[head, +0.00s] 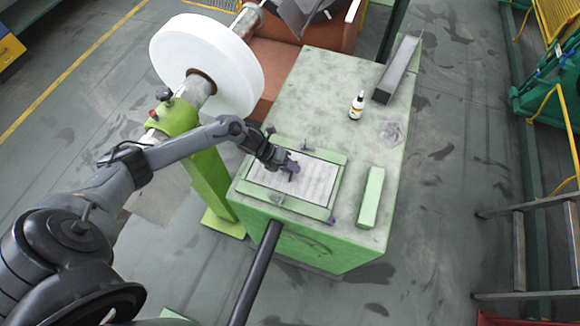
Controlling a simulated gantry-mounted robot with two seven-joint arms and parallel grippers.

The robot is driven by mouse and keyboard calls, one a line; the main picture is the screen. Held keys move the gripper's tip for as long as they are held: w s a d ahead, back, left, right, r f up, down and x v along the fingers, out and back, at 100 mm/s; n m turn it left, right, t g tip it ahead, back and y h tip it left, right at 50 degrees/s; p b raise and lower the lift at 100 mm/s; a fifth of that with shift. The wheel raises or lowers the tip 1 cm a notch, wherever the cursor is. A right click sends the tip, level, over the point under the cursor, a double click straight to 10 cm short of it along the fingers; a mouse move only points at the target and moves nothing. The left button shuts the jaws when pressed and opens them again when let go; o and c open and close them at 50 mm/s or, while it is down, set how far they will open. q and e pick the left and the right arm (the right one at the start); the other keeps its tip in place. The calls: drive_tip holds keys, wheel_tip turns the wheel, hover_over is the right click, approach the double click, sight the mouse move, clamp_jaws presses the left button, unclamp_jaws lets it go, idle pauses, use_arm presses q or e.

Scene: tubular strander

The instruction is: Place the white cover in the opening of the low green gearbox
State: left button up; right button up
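The low green gearbox (330,95) is a pale green box in the middle of the head view. A raised green frame (338,184) on its near top surface surrounds the opening. The white cover (318,182), a flat whitish-grey panel, lies within this frame and looks about level with it; I cannot tell if it is fully seated. My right gripper is out of view.
A loose green bar (371,198) lies right of the frame. A small white bottle (357,105) and a long grey block (397,68) stand farther back on the gearbox. A large white reel (207,62) is at the upper left. Metal steps (545,210) stand at the right.

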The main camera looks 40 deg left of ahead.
use_arm(q)
drive_tip(key=shift+o, duration=0.2)
drive_tip(key=shift+r, duration=0.1)
drive_tip(key=shift+a+r, duration=0.1)
drive_tip(key=b+v, duration=0.2)
drive_tip(key=v, duration=0.9)
drive_tip(key=s+d+f+n+t+y, duration=0.1)
drive_tip(key=d+n+t, duration=0.1)
drive_tip(key=d+n, duration=0.45)
drive_tip(key=s+d+f+n+t+y, duration=0.1)
drive_tip(key=d+n, duration=0.2)
drive_tip(key=d, duration=0.7)
drive_tip(key=s+r+n+g+y, duration=0.4)
drive_tip(key=s+n, duration=1.1)
drive_tip(key=n, duration=0.4)
drive_tip(key=shift+s, duration=0.3)
